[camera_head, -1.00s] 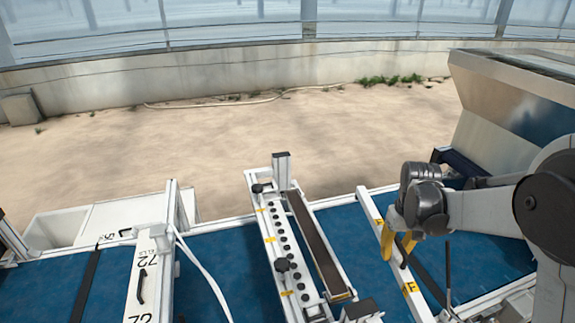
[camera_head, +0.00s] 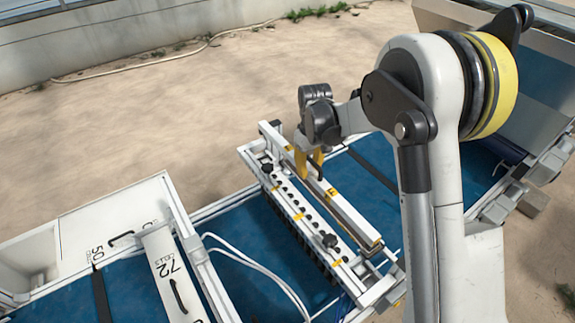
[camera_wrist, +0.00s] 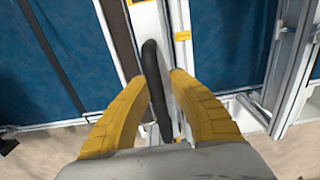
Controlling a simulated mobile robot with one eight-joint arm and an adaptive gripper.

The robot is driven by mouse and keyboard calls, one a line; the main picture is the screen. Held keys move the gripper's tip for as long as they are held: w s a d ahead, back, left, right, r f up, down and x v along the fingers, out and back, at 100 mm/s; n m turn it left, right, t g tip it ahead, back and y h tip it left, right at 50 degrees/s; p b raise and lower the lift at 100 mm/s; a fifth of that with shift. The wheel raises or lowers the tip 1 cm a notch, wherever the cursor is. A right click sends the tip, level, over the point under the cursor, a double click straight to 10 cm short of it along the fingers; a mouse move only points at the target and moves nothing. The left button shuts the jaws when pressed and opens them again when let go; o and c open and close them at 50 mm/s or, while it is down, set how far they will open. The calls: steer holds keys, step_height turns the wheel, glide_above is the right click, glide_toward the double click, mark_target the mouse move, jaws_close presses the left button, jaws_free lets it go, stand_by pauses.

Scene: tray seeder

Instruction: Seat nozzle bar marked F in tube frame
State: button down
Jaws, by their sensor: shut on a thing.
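The white nozzle bar (camera_head: 350,217) has a yellow label marked F. It lies lengthwise along the tube frame (camera_head: 247,157), a white frame with black knobs, yellow tags and a row of dark holes. My gripper (camera_head: 309,172) has yellow fingers and is shut on the bar's black handle, which shows between the fingers in the wrist view (camera_wrist: 154,85). In that view a brown strip shows along the left side of the bar (camera_wrist: 146,22). I cannot tell whether the bar rests in the frame's channel or hangs just above it.
A blue belt (camera_head: 236,225) runs under the frame. My arm covers part of the right side. Sandy floor is open behind.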

steer(key=shift+d+f+b, duration=0.1)
steer(key=shift+f+b, duration=4.25)
steer(key=shift+f, duration=3.35)
steer(key=shift+f, duration=0.15)
steer(key=c, duration=1.2)
jaws_free()
